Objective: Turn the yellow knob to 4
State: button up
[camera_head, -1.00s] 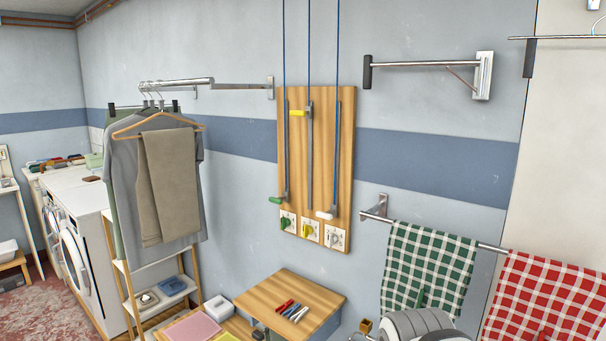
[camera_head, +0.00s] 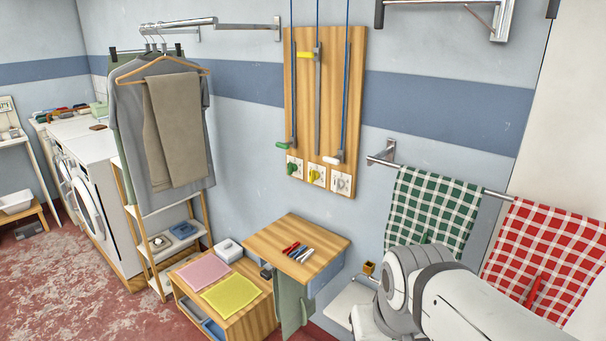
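The yellow knob (camera_head: 315,175) sits on a small white dial plate at the bottom of the wooden wall board (camera_head: 327,75). It is the middle one of three knobs, between a green knob (camera_head: 292,168) on the left and a white knob (camera_head: 341,183) on the right. The plate's marks are too small to read, so I cannot tell the knob's setting. Above it is a lever with a yellow handle (camera_head: 304,55), higher than the green and white handles. My white arm shows at the lower right, apart from the board; my gripper is not in view.
A small wooden table (camera_head: 297,243) with several coloured pens stands below the board. A low wooden bench (camera_head: 262,310) bears pink and yellow cloths. Checked towels, green (camera_head: 432,208) and red (camera_head: 545,255), hang at right. A clothes rack stands left.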

aim_at(313, 175)
jog(key=z, duration=2.7)
jog(key=k, duration=1.5)
jog(key=u, duration=1.35)
jog(key=i, duration=1)
